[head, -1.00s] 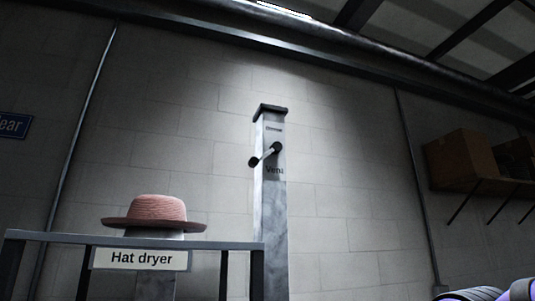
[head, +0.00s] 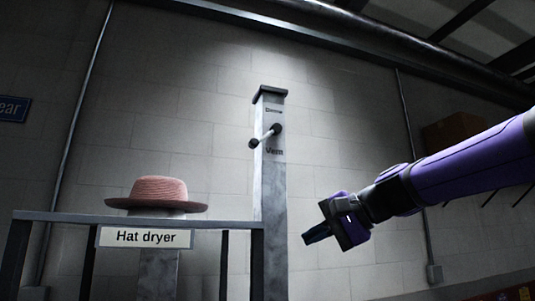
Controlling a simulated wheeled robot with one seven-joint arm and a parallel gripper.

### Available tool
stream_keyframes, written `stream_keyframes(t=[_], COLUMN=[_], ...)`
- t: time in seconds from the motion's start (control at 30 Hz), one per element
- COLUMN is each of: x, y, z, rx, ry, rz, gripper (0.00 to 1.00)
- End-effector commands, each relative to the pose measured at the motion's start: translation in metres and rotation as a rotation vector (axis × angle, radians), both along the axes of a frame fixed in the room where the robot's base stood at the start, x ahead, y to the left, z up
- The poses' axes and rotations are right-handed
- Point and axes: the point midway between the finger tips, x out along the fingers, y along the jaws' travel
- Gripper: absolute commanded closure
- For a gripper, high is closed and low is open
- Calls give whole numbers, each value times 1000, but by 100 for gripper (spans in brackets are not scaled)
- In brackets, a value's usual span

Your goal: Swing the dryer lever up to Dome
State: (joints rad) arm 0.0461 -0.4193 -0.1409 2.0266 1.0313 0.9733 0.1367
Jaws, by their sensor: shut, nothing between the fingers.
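The dryer lever (head: 265,136) is a short bar with dark ends on the front of a grey post (head: 271,200). Its pivot end is at the right, and the bar slants down to a dark knob at the left. A small label, too small to read surely, sits above the lever, and a "Vent" label (head: 274,151) sits below it. My gripper (head: 308,239) is shut and empty. In the picture it is right of the post and lower than the lever, pointing left, apart from both.
A pink brimmed hat (head: 157,193) sits on a stand behind a grey rail (head: 60,217) with a "Hat dryer" sign (head: 145,238). The wall (head: 350,130) between post and conduit is bare. A box (head: 455,130) on a shelf is at the right.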

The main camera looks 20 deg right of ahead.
Motion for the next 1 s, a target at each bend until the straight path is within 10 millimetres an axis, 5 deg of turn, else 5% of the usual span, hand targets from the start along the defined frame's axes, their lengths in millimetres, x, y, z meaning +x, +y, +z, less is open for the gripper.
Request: stream_keyframes(t=[0.2, 0.5, 0.7, 1.0], x=[49, 94, 105, 107], y=[-20, -53, -67, -71], z=[76, 158, 185, 191], rx=[304, 633, 741, 766], ry=[-73, -173, -212, -221], rz=[-60, -93, -94, -94], gripper=[100, 100, 100, 100])
